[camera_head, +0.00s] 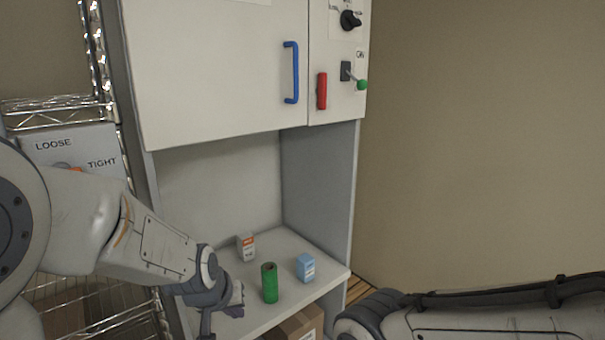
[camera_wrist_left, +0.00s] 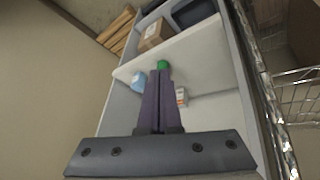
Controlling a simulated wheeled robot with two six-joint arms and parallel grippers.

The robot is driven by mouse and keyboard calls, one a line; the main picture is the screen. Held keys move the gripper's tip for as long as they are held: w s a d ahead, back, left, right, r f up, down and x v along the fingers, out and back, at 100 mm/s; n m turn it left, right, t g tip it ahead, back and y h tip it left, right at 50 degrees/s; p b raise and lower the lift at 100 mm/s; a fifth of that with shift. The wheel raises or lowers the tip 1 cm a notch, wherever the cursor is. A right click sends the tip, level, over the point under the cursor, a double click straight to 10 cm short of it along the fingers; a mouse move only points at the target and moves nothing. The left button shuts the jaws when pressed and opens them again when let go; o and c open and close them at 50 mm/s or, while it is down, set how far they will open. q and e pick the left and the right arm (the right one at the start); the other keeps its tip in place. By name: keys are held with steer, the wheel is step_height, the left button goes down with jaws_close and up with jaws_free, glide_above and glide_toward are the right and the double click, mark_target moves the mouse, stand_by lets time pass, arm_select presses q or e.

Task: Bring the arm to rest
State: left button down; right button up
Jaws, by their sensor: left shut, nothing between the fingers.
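My left arm comes in from the left in the head view. Its gripper (camera_head: 232,302) is low at the left front of the cabinet shelf (camera_head: 322,279), beside the green cylinder (camera_head: 269,283). In the left wrist view the two dark fingers (camera_wrist_left: 159,74) lie together, shut and empty. They point toward the shelf and partly cover the green cylinder (camera_wrist_left: 163,65). Part of my right arm (camera_head: 470,315) shows at the lower right of the head view; its gripper is out of view.
A blue box (camera_head: 306,268) and a small white-orange box (camera_head: 245,247) stand on the shelf. Above are a blue door handle (camera_head: 291,72), a red handle (camera_head: 322,91) and a green-tipped lever (camera_head: 361,85). A wire rack (camera_head: 62,108) stands left; a cardboard box (camera_head: 297,325) sits below.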

arm_select(q)
steer(key=s+a+f+m+g+y, duration=0.1)
steer(key=s+a+f+m+g, duration=0.3)
steer(key=s, duration=0.7)
steer(key=s+d+f+m+g+b, duration=0.1)
steer(key=s+d+f+m+b, duration=0.1)
steer(key=s+d+m+b, duration=0.2)
steer(key=s+d+b, duration=0.3)
steer(key=s+d, duration=0.5)
steer(key=s, duration=0.1)
steer(key=shift+s+d+m+g+h, duration=0.2)
steer(key=shift+d+m+g+h, duration=0.1)
steer(key=shift+d+m+h, duration=0.1)
steer(key=shift+f, duration=0.1)
